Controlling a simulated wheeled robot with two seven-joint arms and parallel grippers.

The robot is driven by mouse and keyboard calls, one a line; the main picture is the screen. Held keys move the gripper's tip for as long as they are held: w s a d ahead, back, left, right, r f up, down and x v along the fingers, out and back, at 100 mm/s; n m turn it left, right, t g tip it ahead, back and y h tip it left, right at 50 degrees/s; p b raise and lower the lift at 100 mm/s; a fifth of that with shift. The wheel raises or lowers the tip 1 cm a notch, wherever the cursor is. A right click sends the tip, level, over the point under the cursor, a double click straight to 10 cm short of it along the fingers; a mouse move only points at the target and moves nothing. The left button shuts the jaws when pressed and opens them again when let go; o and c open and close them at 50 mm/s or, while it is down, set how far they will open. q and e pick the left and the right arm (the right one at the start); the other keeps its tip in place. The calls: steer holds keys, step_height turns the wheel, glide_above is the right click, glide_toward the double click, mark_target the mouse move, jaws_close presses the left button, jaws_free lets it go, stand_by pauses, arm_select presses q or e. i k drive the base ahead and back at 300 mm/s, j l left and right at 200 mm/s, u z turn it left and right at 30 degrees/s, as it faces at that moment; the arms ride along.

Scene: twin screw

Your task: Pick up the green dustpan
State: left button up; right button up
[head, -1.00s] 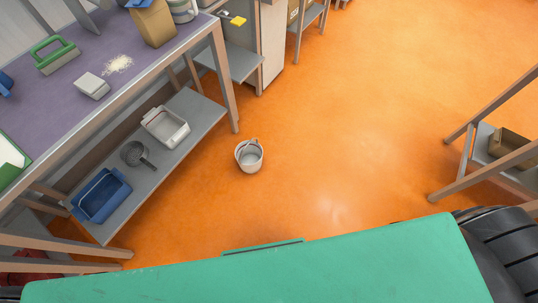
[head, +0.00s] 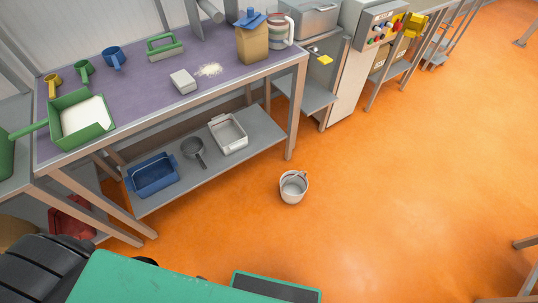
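The green dustpan (head: 64,136) lies on the left end of the purple-topped table (head: 135,92), near its front edge. It is a shallow green pan with white material inside. A green bar like a handle (head: 28,129) extends from its left side toward the picture's left edge. A green-handled brush (head: 165,47) lies farther back on the table. Neither of my grippers shows in the head view. My green body and a dark part of me fill the bottom left.
A bucket (head: 293,187) stands on the orange floor, which is open to the right.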

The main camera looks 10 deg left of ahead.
mark_target(78, 117)
steer(key=u, duration=1.95)
